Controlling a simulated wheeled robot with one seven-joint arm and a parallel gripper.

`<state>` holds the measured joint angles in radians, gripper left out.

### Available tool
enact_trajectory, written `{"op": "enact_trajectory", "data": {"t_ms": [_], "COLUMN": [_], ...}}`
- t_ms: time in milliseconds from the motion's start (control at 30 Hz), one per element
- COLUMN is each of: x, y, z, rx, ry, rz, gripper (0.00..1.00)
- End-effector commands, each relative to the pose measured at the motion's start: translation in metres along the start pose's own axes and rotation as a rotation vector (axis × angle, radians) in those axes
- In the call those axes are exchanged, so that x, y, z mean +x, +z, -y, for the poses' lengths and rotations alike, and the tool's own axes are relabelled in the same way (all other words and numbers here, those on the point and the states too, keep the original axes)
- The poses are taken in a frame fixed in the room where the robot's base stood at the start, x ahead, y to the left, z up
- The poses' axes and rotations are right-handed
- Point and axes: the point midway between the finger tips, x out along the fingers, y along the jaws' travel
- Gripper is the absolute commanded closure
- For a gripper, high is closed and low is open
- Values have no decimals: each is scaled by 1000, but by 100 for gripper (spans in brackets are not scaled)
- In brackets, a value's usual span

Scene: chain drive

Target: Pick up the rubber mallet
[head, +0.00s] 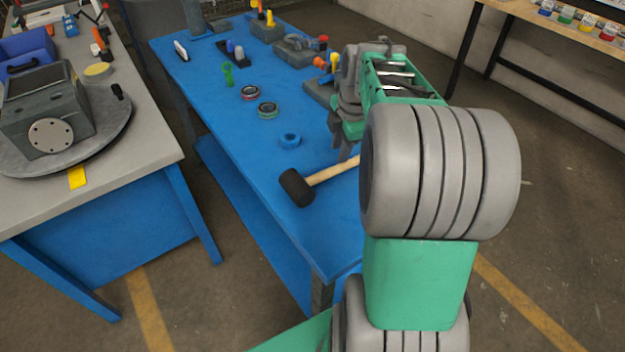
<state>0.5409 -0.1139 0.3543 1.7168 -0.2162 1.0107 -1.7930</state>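The rubber mallet lies on the blue table (235,125), near its front edge. It has a black head (296,187) at the left and a light wooden handle (333,172) running up to the right. The far end of the handle is hidden behind my arm. My gripper (344,158) points down just above and behind the handle, apart from the black head. Its fingers are small and partly hidden by my arm, so I cannot tell whether they are open or touch the handle.
A blue tape roll (290,141) and two more rolls (268,110) lie left of my gripper. A green tool (228,75) and tool holders stand further back. A grey bench (150,165) with a grey machine housing (45,110) is at the left. Bare tabletop surrounds the mallet head.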

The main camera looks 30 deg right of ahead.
Motion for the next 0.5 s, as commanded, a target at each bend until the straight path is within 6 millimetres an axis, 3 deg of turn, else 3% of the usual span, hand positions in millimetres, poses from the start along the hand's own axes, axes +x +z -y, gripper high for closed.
{"op": "enact_trajectory", "data": {"t_ms": [33, 133, 500], "x": [5, 9, 58], "y": [17, 36, 42], "z": [-3, -7, -6], "rx": [-69, -181, -214], "ry": [-5, -6, -8], "rz": [-2, -4, -6], "gripper": [71, 71, 71]}}
